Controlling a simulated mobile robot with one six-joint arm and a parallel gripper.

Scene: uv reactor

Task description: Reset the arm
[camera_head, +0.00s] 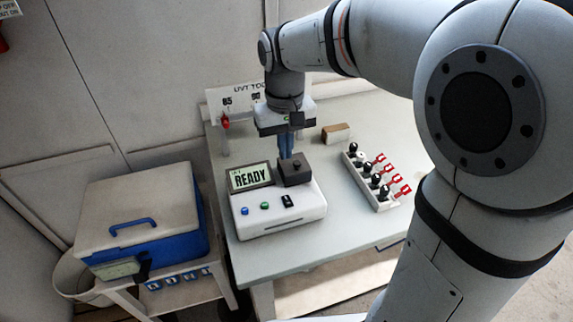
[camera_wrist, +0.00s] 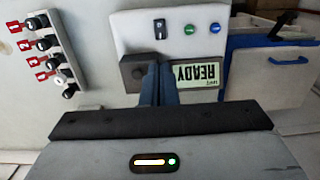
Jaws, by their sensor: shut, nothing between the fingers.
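My gripper (camera_head: 286,146) points down over the table, just behind the white reactor box in the head view. Its two blue-grey fingers are together with nothing between them, and they also show in the wrist view (camera_wrist: 157,84). The white reactor box (camera_head: 300,214) has a screen (camera_head: 250,177) reading "READY", a green and a blue button, a black switch and a dark square block (camera_head: 294,170) on top. In the wrist view the fingers overlap the edge of the dark block (camera_wrist: 133,70). I cannot tell whether they touch it.
A rack (camera_head: 368,180) with several black-capped vials and red tags stands on the table's right. A small brown block (camera_head: 336,132) lies at the back. A sign stands behind my gripper. A blue-and-white cooler (camera_head: 150,215) sits on a side stand at left. The table's front (camera_head: 345,235) is clear.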

